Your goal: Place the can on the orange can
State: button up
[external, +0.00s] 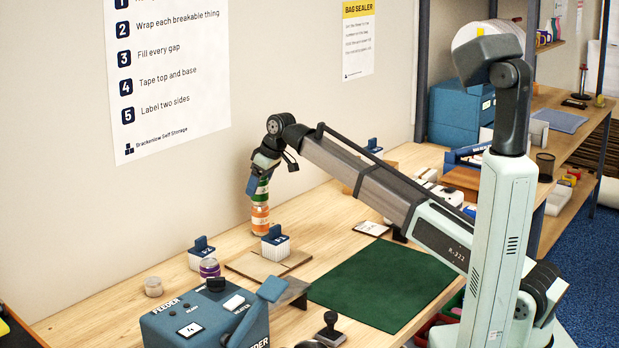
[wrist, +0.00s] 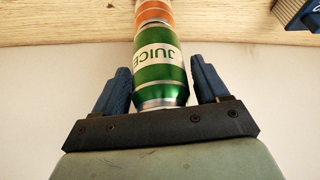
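A green can (wrist: 160,78) with a white JUICE label stands end to end with an orange can (wrist: 155,15) in the wrist view. In the external view the green can (external: 260,193) is upright on top of the orange can (external: 260,222), near the wall, and they look in line and touching. My gripper (wrist: 162,75) has its blue fingers on either side of the green can, with a narrow gap showing, clearest on the right. It looks open. In the external view my gripper (external: 258,184) comes down from above and hides the green can's upper part.
The wall is close behind.

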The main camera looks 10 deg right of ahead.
jog(key=shift+o, duration=0.8)
jog(key=shift+r, duration=0.2)
jog(key=v, duration=1.2)
